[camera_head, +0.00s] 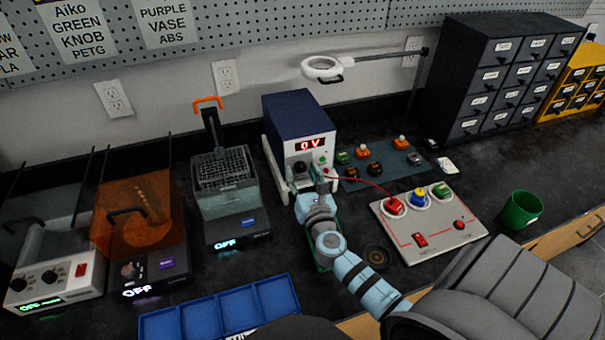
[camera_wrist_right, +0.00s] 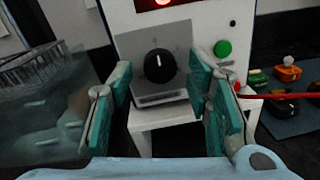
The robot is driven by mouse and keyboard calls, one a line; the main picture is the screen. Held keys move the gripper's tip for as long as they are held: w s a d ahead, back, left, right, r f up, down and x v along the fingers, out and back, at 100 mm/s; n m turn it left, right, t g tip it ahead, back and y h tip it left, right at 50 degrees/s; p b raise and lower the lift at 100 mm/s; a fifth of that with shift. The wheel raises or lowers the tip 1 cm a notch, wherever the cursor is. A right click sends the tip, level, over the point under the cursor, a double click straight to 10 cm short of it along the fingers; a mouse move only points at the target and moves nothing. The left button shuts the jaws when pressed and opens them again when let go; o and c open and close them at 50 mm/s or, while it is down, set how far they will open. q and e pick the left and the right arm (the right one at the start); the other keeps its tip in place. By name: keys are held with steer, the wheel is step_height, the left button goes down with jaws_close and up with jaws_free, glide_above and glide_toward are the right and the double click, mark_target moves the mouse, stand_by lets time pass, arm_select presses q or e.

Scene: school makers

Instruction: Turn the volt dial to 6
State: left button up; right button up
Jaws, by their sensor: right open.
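The volt dial (camera_wrist_right: 159,65) is a round black knob with a white mark pointing up, on a grey plate on the front of the power supply (camera_head: 297,130). In the head view the dial (camera_head: 300,168) is small, below a red display (camera_head: 310,144) that reads 0 V. My right gripper (camera_wrist_right: 163,95) is open, its two green-padded fingers to the left and right of the dial in the wrist view, with nothing between them. In the head view my right gripper (camera_head: 317,182) is in front of the supply. I cannot tell whether the fingers touch the plate. My left gripper is not in view.
A green button (camera_wrist_right: 223,48) is close to the right finger. A red wire (camera_head: 365,183) runs from the supply to a white switch box (camera_head: 432,244). A basket machine (camera_head: 228,205) stands left of the supply. A blue tray (camera_head: 218,310) and green cup (camera_head: 520,210) are nearer.

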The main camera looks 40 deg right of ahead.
steer(key=shift+c, duration=0.4)
jaws_close()
